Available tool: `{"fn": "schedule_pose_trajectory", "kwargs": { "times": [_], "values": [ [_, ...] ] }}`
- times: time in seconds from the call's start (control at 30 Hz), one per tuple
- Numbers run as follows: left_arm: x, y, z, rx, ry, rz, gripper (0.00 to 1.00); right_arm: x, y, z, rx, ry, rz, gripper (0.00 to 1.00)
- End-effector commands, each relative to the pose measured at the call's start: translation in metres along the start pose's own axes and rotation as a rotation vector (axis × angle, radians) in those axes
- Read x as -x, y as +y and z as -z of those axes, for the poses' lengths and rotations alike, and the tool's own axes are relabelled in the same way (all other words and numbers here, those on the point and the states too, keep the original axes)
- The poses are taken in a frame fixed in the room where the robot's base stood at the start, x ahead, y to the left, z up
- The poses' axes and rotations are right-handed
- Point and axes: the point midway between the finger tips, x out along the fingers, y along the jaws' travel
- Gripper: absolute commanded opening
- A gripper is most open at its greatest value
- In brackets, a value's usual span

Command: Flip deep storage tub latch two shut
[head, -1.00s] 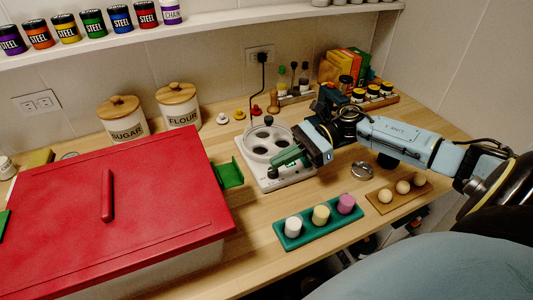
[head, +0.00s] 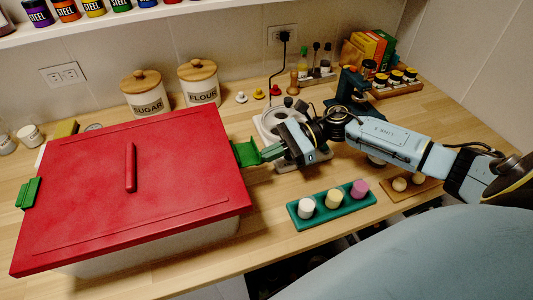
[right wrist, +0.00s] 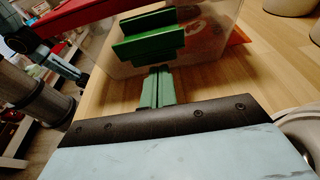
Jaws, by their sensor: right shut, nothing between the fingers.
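The storage tub has a red lid (head: 90,190) with a bar handle and clear walls (head: 150,250). A green latch (head: 247,153) sticks outward from the lid's right edge. It also shows in the right wrist view (right wrist: 150,38), in front of the clear wall. A second green latch (head: 29,193) is at the lid's left edge. My right gripper (head: 266,155) is shut and empty, its green fingertips right beside the right latch. In the right wrist view the fingers (right wrist: 157,80) point at the latch's lower edge; I cannot tell whether they touch.
Flour (head: 199,85) and sugar (head: 146,96) jars stand behind the tub. Spice jars (head: 395,78) are at the back right.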

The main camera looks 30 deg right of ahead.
Motion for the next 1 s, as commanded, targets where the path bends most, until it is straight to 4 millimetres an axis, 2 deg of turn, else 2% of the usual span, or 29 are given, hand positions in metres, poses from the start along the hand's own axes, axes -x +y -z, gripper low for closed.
{"fn": "schedule_pose_trajectory", "kwargs": {
  "times": [1.0],
  "values": [
    [0.025,0.000,0.002,0.000,0.000,0.000,0.68,0.009,0.000,-0.016,0.004,0.194,0.000,0.00]
  ]
}}
